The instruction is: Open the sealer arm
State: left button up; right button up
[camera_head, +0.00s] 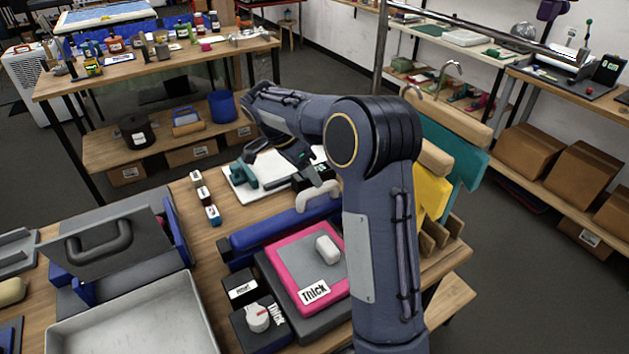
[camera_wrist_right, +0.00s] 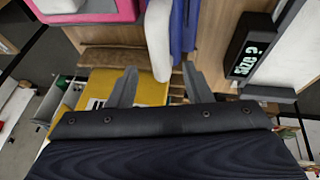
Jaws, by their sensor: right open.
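The sealer arm (camera_head: 280,221) is a long blue bar lying low along the back of a black sealer. Its curved white handle (camera_head: 318,198) is at the right end; the handle also shows in the right wrist view (camera_wrist_right: 160,40). My right gripper (camera_head: 318,178) is just behind and above this handle. In the right wrist view its two open fingers (camera_wrist_right: 160,80) stand on either side of the handle's near end. I cannot tell whether they touch it. My forearm hides part of the sealer's right side. My left gripper is not in view.
A pink-edged pad (camera_head: 280,257) marked "Thick" lies in front of the bar, with a white block (camera_head: 327,249) on it. A dial box (camera_head: 258,320) stands at left front. A grey tray (camera_head: 135,315) is left. Yellow and teal boards (camera_head: 465,165) stand close on the right.

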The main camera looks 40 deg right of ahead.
jog(key=shift+x, duration=2.05)
grip_shut()
